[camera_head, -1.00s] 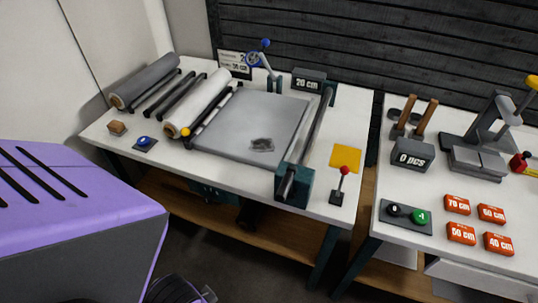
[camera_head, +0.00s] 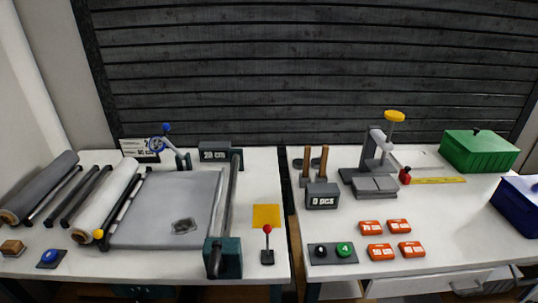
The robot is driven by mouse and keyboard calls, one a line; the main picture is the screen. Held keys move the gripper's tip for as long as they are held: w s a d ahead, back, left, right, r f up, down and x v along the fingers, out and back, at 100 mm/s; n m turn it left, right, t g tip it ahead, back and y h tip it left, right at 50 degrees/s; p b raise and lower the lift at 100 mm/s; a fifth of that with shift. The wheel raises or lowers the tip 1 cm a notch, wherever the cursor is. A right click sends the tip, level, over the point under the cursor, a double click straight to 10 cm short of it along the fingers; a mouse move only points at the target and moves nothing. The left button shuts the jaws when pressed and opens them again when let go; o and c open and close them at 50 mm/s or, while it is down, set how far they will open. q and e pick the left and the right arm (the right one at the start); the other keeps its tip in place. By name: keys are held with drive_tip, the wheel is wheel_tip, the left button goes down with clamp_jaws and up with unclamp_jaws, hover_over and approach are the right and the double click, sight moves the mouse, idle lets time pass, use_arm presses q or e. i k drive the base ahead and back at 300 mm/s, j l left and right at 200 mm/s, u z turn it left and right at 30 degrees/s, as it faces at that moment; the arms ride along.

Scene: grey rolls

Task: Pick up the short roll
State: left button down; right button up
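A dark grey roll (camera_head: 42,185) lies at the far left of the left table, slanting away from me. A white roll (camera_head: 108,199) lies to its right, with dark bars between them. A small flat grey piece (camera_head: 184,226) rests on the grey sheet or bed (camera_head: 170,200); I cannot tell whether it is a roll. No roll is clearly marked as the short one. Neither of my grippers is in view.
The left table (camera_head: 262,180) also bears a dark roller, a yellow square (camera_head: 266,216) and a red-knobbed lever (camera_head: 267,243). The right table bears a press (camera_head: 374,175), orange length buttons (camera_head: 381,253), a green box (camera_head: 479,151) and a blue box (camera_head: 517,205).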

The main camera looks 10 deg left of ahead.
sight(92, 217)
drive_tip(key=u, duration=1.5)
drive_tip(key=i+j+z, duration=0.35)
drive_tip(key=j, duration=0.25)
drive_tip(key=i+j+z, duration=0.15)
drive_tip(key=j, duration=0.2)
